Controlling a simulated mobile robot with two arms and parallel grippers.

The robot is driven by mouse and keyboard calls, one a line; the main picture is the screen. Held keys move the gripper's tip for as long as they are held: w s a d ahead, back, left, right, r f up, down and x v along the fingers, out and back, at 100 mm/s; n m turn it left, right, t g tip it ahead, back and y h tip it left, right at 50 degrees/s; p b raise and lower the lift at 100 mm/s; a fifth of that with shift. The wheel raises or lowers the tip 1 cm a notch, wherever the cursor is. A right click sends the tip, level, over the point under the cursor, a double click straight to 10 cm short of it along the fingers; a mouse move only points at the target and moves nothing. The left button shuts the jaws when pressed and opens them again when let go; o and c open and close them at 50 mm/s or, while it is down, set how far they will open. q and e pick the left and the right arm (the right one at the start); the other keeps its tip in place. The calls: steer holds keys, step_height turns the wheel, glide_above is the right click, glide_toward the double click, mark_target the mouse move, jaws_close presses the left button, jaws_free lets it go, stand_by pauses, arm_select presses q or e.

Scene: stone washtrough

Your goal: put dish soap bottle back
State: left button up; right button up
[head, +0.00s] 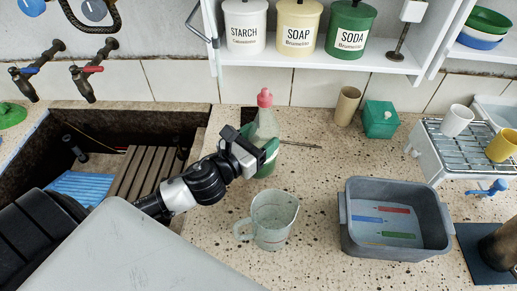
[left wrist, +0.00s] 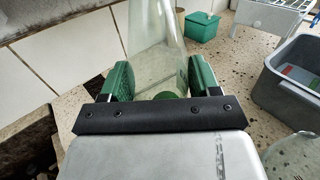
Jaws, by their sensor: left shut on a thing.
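The dish soap bottle (head: 266,125) is clear with a pink cap and some green at its lower part. It stands upright at the back of the speckled counter, near the tiled wall. My left gripper (head: 257,158) is shut on it from the front left. In the left wrist view the bottle (left wrist: 155,45) is between the two green finger pads of the gripper (left wrist: 153,85). The bottle's base is partly hidden by the gripper, so I cannot tell whether it touches the counter. My right gripper is not in view.
A clear measuring jug (head: 272,221) stands just in front of the gripper. A grey basin (head: 394,244) is to the right. A beige cup (head: 347,105) and green box (head: 380,119) stand at the back. The sink (head: 72,118) is left. A shelf (head: 300,58) with canisters hangs above.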

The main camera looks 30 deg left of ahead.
arm_select(q)
steer(key=f, duration=0.2)
steer(key=f+b, duration=0.1)
steer(key=f, duration=0.1)
steer(key=shift+s+a, duration=0.1)
steer(key=shift+a, duration=0.1)
steer(key=shift+f, duration=0.15)
steer(key=o, duration=0.7)
steer(key=shift+f, duration=0.15)
steer(key=shift+c, duration=0.2)
steer(key=o, duration=0.5)
steer(key=shift+c, duration=0.2)
